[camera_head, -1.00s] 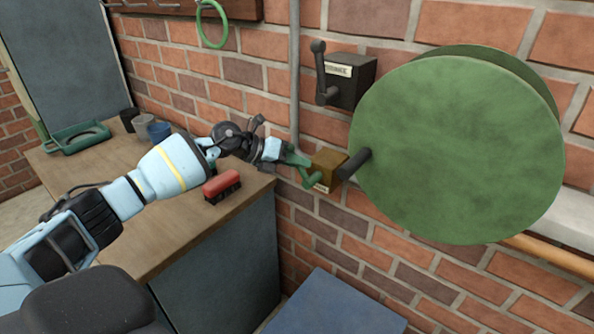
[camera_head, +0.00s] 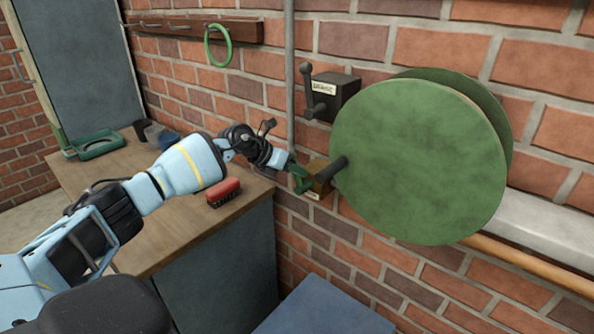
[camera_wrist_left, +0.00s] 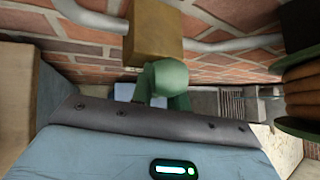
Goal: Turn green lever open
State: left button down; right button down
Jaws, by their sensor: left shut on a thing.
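The green lever (camera_head: 302,180) sits on the left face of a small tan box (camera_head: 320,173) on the brick wall, just left of the large green reel (camera_head: 415,165). My left gripper (camera_head: 296,173) is shut on the lever; its fingers are partly hidden by the wrist and the lever. In the left wrist view the rounded green lever (camera_wrist_left: 166,78) lies just past the gripper, below the tan box (camera_wrist_left: 152,32). My right gripper is not in view.
A dark box with a grey lever (camera_head: 330,92) is mounted above the tan box. A green ring (camera_head: 218,46) hangs from a rack.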

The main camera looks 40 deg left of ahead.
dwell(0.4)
pick_arm(q)
jog(key=c, duration=1.4)
grip_release()
jog(key=shift+o, duration=0.2)
jog(key=v, duration=0.7)
jog(key=shift+s+r, duration=0.25)
jog(key=shift+s, duration=0.05)
jog(key=shift+a, duration=0.15)
